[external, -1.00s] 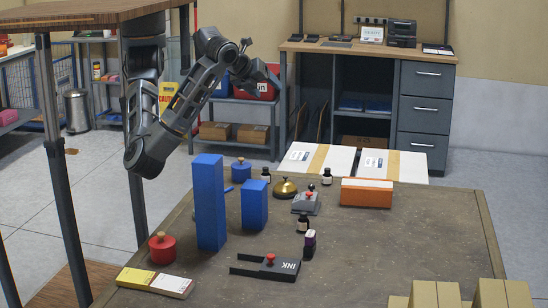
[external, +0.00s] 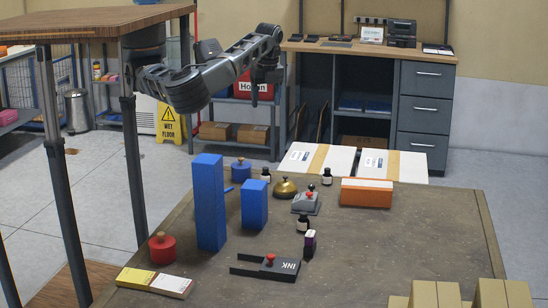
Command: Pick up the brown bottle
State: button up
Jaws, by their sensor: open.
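Several small dark bottles with white labels stand upright on the table. One small bottle (external: 265,175) is behind the shorter blue block, another (external: 327,177) is at the back beside the orange box, and a third (external: 303,224) is nearer the middle. I cannot tell from their colour which is the brown bottle. My gripper (external: 256,97) hangs high behind the far edge of the table, pointing down, above and apart from the bottles. It is small in view, open, and I see nothing in it.
A tall blue block (external: 209,203) and a shorter one (external: 254,205) stand at left. A brass bell (external: 284,188), grey stapler-like device (external: 306,201) and orange box (external: 366,193) are near the back. The right middle is clear.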

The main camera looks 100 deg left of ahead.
aim_at(266, 168)
jog(key=f, duration=2.6)
jog(key=shift+s+a, duration=0.15)
jog(key=shift+s, duration=0.05)
jog(key=shift+c, duration=0.5)
jog(key=c, duration=1)
